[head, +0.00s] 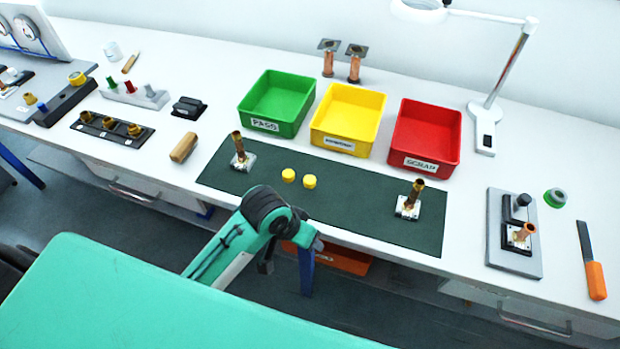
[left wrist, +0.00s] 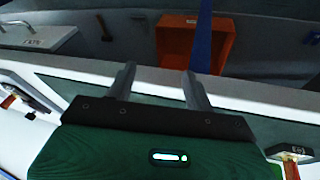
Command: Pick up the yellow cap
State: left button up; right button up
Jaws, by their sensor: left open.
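Two small yellow caps lie side by side on the dark green mat (head: 350,215): a left cap (head: 288,175) and a right cap (head: 309,181). Both are uncovered in the head view. The left wrist view shows neither cap. My left arm reaches in from the lower left, with its dark joint just in front of the caps. My left gripper is mostly hidden behind that arm in the head view. In the left wrist view my left gripper (left wrist: 158,78) is open, with nothing between its fingers, near the table's front edge. My right gripper is not in view.
Green (head: 251,119), yellow (head: 325,143) and red (head: 448,163) trays stand behind the mat. Brass fittings on small bases stand at the mat's left (head: 241,158) and right (head: 409,206). A wooden block (head: 184,147) lies to the left. An orange bin (left wrist: 208,45) is below the table.

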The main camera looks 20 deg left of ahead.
pick_arm(q)
jog(key=shift+m+g, duration=0.3)
jog(key=shift+g, duration=0.1)
jog(key=w+r, duration=0.1)
jog(key=w+d+r, duration=0.2)
jog(key=w, duration=0.1)
jog(key=shift+r, duration=0.35)
jog(key=shift+g+y, duration=0.4)
jog(key=shift+g, duration=0.1)
jog(key=w+r, duration=0.2)
jog(key=w, duration=0.1)
jog(key=w+r, duration=0.1)
jog(key=w, duration=0.1)
jog(key=shift+a, duration=0.25)
jog(key=w+a+r+n+g+y, duration=0.1)
jog(key=w+a+r+n+y, duration=0.15)
jog(key=w+a+r, duration=0.45)
jog(key=p, duration=0.2)
send_over(310, 179)
jog(key=shift+n, duration=0.25)
notch_tip(310, 179, down, 7)
jog(key=shift+s+a+f, duration=0.15)
jog(key=shift+f, duration=0.5)
notch_tip(310, 179, down, 4)
jog(key=shift+r+p, duration=0.15)
jog(key=shift+p, duration=0.75)
jog(key=shift+f, duration=0.4)
